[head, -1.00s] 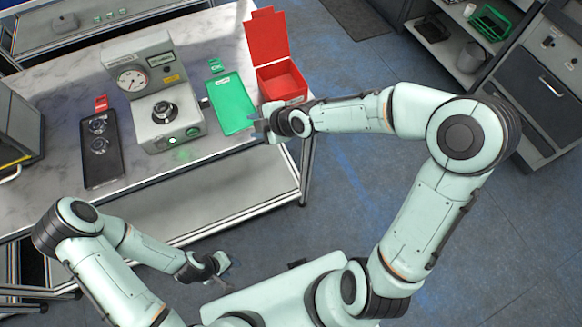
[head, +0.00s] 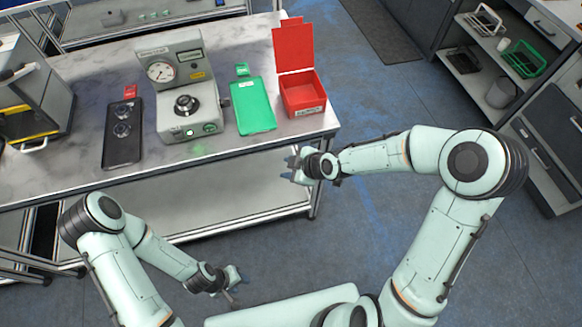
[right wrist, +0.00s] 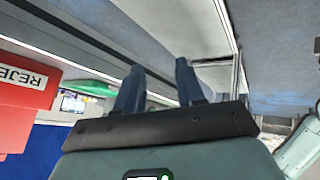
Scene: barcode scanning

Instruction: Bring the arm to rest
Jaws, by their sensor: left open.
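My right gripper (head: 296,170) is in front of the table's front edge, below the red box, clear of the tabletop. In the right wrist view its two fingers (right wrist: 160,90) stand apart with nothing between them. My left gripper (head: 234,284) hangs low in front of the table, close to my body. It is small in the head view, but its jaws are open and nothing shows in them.
The red box also shows in the right wrist view (right wrist: 25,95). Shelves (head: 490,60) stand at the right.

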